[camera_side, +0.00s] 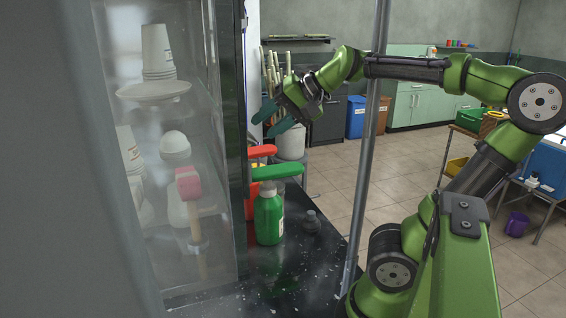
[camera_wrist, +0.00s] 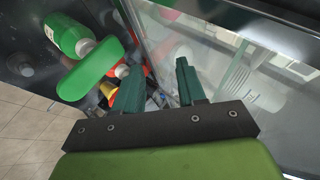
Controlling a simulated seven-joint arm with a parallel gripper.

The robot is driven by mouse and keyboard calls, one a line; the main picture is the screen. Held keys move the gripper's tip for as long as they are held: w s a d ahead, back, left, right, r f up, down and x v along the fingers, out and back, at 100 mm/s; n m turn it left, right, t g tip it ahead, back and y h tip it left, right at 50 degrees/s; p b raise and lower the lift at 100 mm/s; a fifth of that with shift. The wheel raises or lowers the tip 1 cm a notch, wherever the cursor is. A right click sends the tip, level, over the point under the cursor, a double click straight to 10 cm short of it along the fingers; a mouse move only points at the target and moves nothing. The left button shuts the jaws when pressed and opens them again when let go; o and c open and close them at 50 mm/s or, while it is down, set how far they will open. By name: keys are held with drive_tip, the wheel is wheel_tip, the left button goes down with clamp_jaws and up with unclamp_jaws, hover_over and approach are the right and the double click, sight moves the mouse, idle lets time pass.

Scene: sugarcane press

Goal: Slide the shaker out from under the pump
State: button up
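A green pump bottle (camera_side: 268,215) stands upright on the dark counter, its broad green pump head (camera_side: 275,172) reaching to the right. Both show at the upper left of the wrist view, the bottle (camera_wrist: 66,36) and its head (camera_wrist: 90,68). A small dark object (camera_side: 311,222), perhaps the shaker, stands on the counter right of the bottle, roughly below the head's end; I cannot tell for sure. A similar dark shape (camera_wrist: 20,66) shows in the wrist view. My gripper (camera_side: 272,118) is open and empty, up behind and above the bottles; its teal fingers (camera_wrist: 159,88) are apart.
A red pump bottle (camera_side: 262,152) stands behind the green one. A glass-fronted cabinet (camera_side: 172,240) with cups inside borders the counter on the left. A grey metal post (camera_side: 367,150) rises at the counter's right edge. Cane stalks (camera_side: 271,72) stand in a bin behind my gripper.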

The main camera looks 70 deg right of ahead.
drive_tip(key=w+d+f+m+g+h, duration=0.1)
drive_tip(key=w+d+f+m+g, duration=0.15)
drive_tip(key=d+m, duration=0.45)
drive_tip(key=m+g, duration=0.7)
drive_tip(key=m, duration=1.8)
hover_over(283, 197)
drive_tip(key=d, duration=0.3)
wheel_tip(283, 197, down, 11)
drive_tip(key=shift+w+a+r, duration=0.15)
drive_tip(key=shift+w+a, duration=0.1)
drive_tip(key=shift+w, duration=0.1)
wheel_tip(283, 197, down, 17)
drive_tip(key=shift+w+a+r, duration=0.1)
drive_tip(key=shift+a, duration=0.05)
clamp_jaws()
